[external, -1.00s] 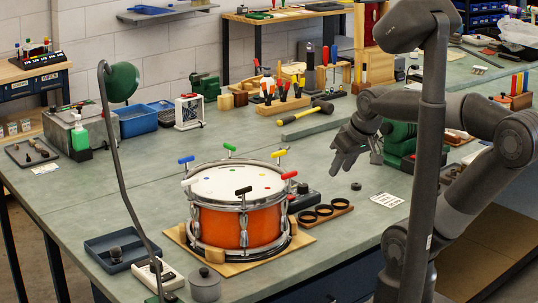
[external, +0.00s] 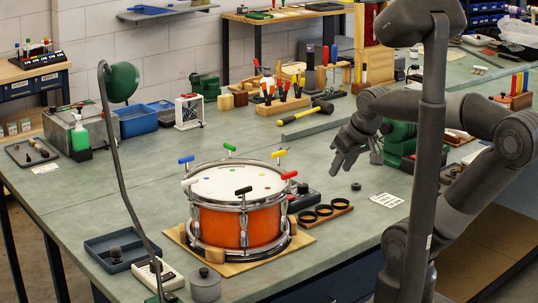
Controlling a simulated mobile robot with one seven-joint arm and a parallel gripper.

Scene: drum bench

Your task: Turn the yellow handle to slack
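An orange drum (external: 220,224) with a white head stands on a wooden board on the bench. Coloured handles stand around its rim. The yellow handle (external: 279,154) is at the rim's back right. Near it are a green handle (external: 229,147) at the back, a blue one (external: 186,160) at the back left, a red one (external: 289,175) at the right, a white one (external: 190,181) at the left and a black one (external: 243,191) at the front. My gripper (external: 343,168) hangs above the bench, right of the drum and apart from the yellow handle. Its finger opening is too small to judge.
A wooden holder with black rings (external: 325,212) and a dark box (external: 303,198) lie right of the drum. A mallet (external: 306,112) lies behind. A lamp post (external: 122,190) rises at the front left, by a grey tray (external: 115,250). The bench between drum and mallet is clear.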

